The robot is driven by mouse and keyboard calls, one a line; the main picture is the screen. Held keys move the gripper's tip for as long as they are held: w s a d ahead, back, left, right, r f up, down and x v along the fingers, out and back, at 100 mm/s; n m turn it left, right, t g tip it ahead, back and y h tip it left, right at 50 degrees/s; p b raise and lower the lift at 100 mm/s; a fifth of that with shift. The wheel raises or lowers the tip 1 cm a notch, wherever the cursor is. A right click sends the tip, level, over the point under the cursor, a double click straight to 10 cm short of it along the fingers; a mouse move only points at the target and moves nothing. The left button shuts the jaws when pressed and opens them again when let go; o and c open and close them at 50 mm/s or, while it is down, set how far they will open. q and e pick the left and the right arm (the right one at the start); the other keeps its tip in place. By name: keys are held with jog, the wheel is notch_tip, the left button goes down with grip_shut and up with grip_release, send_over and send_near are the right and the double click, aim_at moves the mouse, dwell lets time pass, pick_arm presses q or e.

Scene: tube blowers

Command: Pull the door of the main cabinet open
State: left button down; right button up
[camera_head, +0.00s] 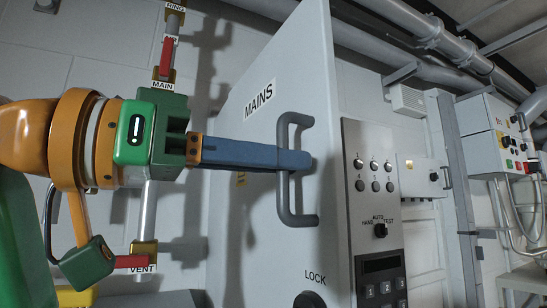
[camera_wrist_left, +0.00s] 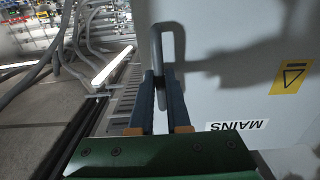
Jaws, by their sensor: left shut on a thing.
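The main cabinet's grey door (camera_head: 265,60) carries a "MAINS" label and a vertical grey bar handle (camera_head: 283,199). My left gripper (camera_head: 300,161) reaches in from the left with its blue fingers at the middle of the handle. In the left wrist view the fingers (camera_wrist_left: 161,78) close around the handle (camera_wrist_left: 156,45) from both sides, with the door (camera_wrist_left: 235,85) to the right. I cannot tell from these views whether the door is ajar. The fingers hide the middle of the handle. My right gripper is not in view.
A control panel (camera_head: 376,215) with buttons and a selector knob is right of the handle. A "LOCK" label (camera_head: 316,276) is below. Vertical pipes with red valve levers (camera_head: 166,57) stand at the left, near my gripper. Another switch box (camera_head: 492,135) hangs at the far right.

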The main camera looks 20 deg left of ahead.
pick_arm(q)
jog(key=shift+s+a+r, duration=0.1)
dwell(0.3)
jog(key=c, duration=1.1)
grip_release()
jog(key=shift+o, duration=1)
jog(key=b+v, duration=0.1)
jog(key=v, duration=0.6)
jog(key=shift+a+b, duration=0.15)
jog(key=shift+b, duration=0.15)
